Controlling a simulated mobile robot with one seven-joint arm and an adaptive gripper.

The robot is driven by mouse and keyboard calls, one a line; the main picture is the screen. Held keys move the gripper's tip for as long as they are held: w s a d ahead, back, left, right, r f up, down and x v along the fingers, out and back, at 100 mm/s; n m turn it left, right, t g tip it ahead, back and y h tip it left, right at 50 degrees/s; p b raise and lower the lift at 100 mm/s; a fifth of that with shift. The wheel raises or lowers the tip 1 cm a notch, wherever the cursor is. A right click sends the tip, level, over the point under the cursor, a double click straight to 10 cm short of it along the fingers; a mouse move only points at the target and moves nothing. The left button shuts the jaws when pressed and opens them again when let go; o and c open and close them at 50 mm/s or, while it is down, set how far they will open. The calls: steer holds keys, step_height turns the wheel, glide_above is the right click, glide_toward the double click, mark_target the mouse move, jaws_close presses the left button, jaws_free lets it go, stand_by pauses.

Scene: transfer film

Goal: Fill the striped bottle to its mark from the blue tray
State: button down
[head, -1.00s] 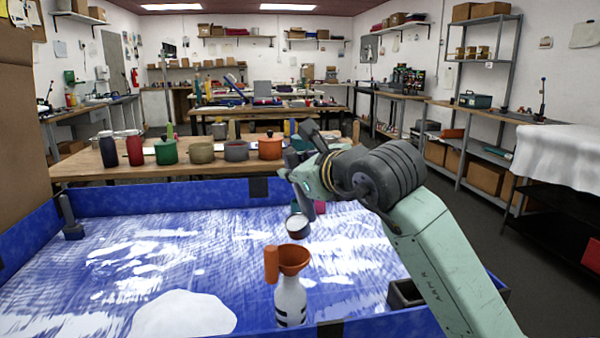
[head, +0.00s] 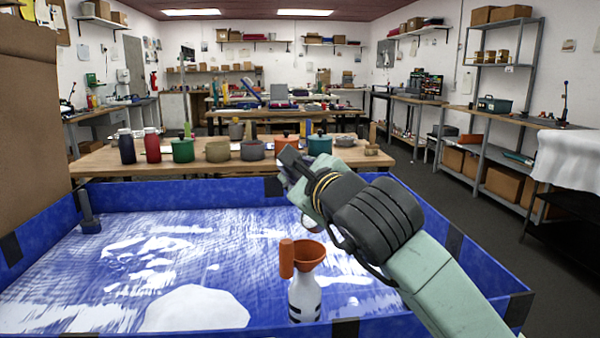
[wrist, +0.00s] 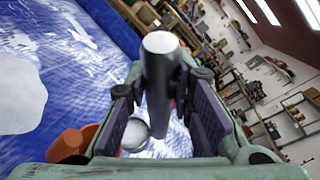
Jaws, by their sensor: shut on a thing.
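The striped bottle (head: 304,300) is white with dark bands and stands upright at the near edge of the blue tray (head: 180,194). An orange funnel (head: 311,252) sits in its mouth, with an orange cylinder beside the cone. My gripper (head: 296,178) is above and behind the bottle. In the wrist view it is shut on a dark grey upright handle (wrist: 160,85). A pale round bowl (wrist: 135,135) shows below, apparently a ladle's; its contents are unclear. The bottle's mark and level cannot be made out.
The tray holds shiny white streaks and a large white patch (head: 195,308). A grey-blue post (head: 88,212) stands at its left wall. A wooden table (head: 120,160) behind carries several pots and bottles. A cardboard panel (head: 30,150) stands at left.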

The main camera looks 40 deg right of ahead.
steer(key=shift+s+a+f+n+t+h+b, duration=0.2)
steer(key=shift+a+f+n+b, duration=0.3)
steer(key=shift+b, duration=1.1)
steer(key=shift+w+a+f+n+t+h+b, duration=0.1)
steer(key=shift+a+f+n+t+b, duration=0.35)
steer(key=shift+b, duration=1.15)
steer(key=shift+s+a+f+n+t+h+b, duration=0.2)
steer(key=shift+a+n+b, duration=0.4)
steer(key=shift+b, duration=1)
steer(key=shift+s+a+f+n+t+b, duration=0.15)
steer(key=shift+a+f+n+t+b, duration=0.7)
steer(key=shift+b, duration=2.7)
